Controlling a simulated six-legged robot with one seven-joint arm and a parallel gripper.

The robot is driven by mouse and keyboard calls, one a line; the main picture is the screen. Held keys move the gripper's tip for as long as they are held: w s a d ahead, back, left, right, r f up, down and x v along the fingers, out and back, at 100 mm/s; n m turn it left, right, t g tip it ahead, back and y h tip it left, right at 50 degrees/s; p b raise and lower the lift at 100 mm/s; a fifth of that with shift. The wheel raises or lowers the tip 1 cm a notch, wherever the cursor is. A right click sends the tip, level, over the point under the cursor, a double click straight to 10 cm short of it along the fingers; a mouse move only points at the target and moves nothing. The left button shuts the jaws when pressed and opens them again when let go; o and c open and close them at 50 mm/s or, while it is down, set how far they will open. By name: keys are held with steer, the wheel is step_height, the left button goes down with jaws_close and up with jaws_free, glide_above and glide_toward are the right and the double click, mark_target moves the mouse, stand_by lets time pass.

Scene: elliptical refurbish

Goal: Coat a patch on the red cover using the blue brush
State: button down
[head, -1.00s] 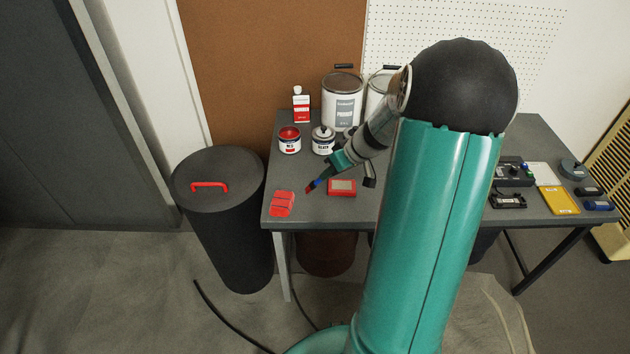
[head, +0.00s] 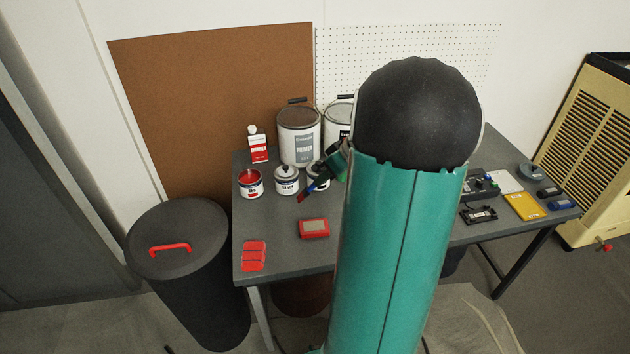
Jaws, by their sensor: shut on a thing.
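My gripper (head: 333,168) is shut on the blue brush (head: 315,187), mostly hidden by my own arm. The brush slants down to the left, and its reddish tip is just in front of the small paint cans, above the table. A red rectangular piece with a paler panel (head: 314,228) lies on the table in front of the brush, apart from it. A flat red piece with dark lines (head: 253,256) lies at the table's front left corner. I cannot tell for sure which of these is the cover. An open can of red paint (head: 251,187) stands at the left.
A closed can (head: 287,185), a thinner bottle (head: 258,146) and a large primer can (head: 299,136) stand at the table's back. A black bin (head: 178,240) is left of the table (head: 276,262). Small devices and a yellow case (head: 525,205) lie at the right.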

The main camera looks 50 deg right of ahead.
steer(key=shift+w+d+f, duration=0.1)
steer(key=shift+w+f, duration=0.3)
steer(key=shift+w, duration=0.15)
steer(key=shift+s+f, duration=0.15)
steer(key=shift+s, duration=0.1)
steer(key=f, duration=0.4)
steer(key=shift+s, duration=0.2)
steer(key=shift+w, duration=0.15)
